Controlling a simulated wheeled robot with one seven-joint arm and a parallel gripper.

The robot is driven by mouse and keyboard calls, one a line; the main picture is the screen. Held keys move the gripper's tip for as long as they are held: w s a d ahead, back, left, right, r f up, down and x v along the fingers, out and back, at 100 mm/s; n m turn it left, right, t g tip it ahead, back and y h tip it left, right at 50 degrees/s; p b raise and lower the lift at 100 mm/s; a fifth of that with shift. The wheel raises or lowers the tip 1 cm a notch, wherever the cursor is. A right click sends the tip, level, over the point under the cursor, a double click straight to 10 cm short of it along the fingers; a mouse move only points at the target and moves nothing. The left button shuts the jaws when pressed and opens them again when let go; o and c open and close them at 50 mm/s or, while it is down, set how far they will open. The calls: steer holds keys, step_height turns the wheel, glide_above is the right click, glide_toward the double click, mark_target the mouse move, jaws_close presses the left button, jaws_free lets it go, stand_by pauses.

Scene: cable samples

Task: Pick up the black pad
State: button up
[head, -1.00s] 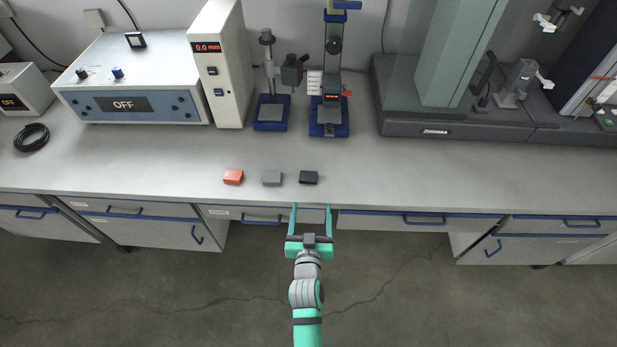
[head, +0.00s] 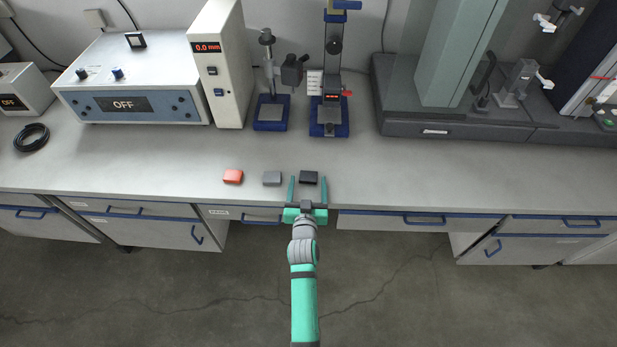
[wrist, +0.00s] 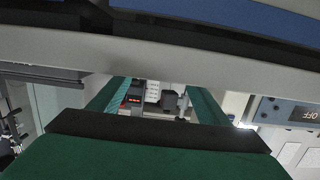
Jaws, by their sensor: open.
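The black pad (head: 308,177) is a small dark block near the front edge of the bench, rightmost of three small blocks in the head view. My gripper (head: 308,179) is open, its two green fingers pointing toward the back of the bench. In the head view, one fingertip shows to the left of the pad and one to the right, with gaps; I cannot tell the height between them. The green fingers (wrist: 158,100) also show spread in the wrist view, where I cannot make out the pad.
A grey block (head: 272,178) and a red block (head: 233,177) lie in a row to the left of the pad. Two blue-based stands (head: 270,125) (head: 329,130) stand behind. The bench top (head: 430,175) is clear to the right.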

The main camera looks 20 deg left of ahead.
steer(key=shift+x, duration=1)
steer(key=c, duration=1.2)
steer(key=shift+o, duration=0.2)
steer(key=shift+r, duration=0.1)
